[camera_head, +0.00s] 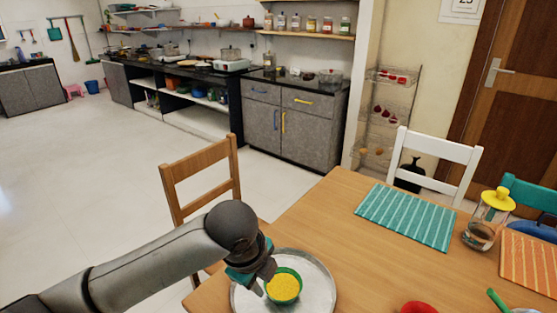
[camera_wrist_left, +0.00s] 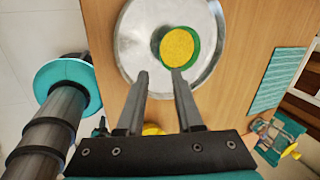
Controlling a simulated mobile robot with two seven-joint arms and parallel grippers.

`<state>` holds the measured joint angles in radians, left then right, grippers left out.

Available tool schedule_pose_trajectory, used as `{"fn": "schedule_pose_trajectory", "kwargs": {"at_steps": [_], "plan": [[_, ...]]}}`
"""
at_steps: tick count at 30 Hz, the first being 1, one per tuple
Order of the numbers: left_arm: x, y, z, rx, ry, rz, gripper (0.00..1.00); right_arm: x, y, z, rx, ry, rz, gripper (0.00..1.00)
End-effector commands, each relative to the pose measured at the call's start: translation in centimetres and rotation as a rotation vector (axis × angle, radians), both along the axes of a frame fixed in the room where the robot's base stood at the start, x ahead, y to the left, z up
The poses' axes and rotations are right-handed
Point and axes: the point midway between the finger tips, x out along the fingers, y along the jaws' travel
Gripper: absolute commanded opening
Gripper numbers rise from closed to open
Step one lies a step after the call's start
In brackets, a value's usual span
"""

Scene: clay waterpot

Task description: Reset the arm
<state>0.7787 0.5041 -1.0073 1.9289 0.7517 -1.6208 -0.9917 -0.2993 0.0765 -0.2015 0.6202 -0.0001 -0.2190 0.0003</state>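My left gripper (camera_head: 262,280) comes in from the left over the round metal tray (camera_head: 319,301) at the table's near edge. A green bowl with yellow contents (camera_head: 284,287) sits on this tray, just right of the gripper. In the left wrist view, my left gripper (camera_wrist_left: 160,72) has its two fingers apart with nothing between them. The green bowl (camera_wrist_left: 178,48) lies beyond the fingertips, near the right one, on the metal tray (camera_wrist_left: 137,45). I cannot tell whether a finger touches the bowl. My right gripper is not in view.
The wooden table (camera_head: 335,225) holds a teal striped mat (camera_head: 405,215), a glass jug with a yellow lid (camera_head: 483,235), an orange mat (camera_head: 530,262) and a red object (camera_head: 418,308). A wooden chair (camera_head: 201,165) stands close to my left arm. The table's middle is clear.

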Motion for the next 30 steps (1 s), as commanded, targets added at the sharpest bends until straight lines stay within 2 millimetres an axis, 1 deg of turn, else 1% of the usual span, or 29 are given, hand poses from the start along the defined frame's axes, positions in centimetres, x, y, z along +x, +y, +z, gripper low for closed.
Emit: {"fn": "schedule_pose_trajectory", "kwargs": {"at_steps": [5,9,12,15,20,23,27,30], "plan": [[-2.0,-1.7,-1.1,-0.094,0.023,0.089,0.35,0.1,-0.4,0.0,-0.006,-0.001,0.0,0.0],[-4.1,-3.0,-2.1,-0.221,0.055,0.251,0.35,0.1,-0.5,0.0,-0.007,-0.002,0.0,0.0],[-5.5,-3.3,-2.6,-0.305,0.082,0.392,0.35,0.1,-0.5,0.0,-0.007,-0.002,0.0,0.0],[-6.8,-3.1,-3.2,-0.379,0.109,0.547,0.35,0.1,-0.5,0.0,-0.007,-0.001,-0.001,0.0],[-8.9,-1.5,-4.3,-0.474,0.152,0.822,0.35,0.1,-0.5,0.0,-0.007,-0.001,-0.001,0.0],[-10.4,0.2,-5.1,-0.513,0.174,1.008,0.35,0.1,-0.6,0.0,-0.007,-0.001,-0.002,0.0],[-12.9,3.3,-6.4,-0.538,0.188,1.275,0.35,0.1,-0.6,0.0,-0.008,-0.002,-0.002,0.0],[-14.7,5.5,-7.2,-0.537,0.186,1.438,0.35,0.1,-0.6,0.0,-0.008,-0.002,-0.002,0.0]]}}
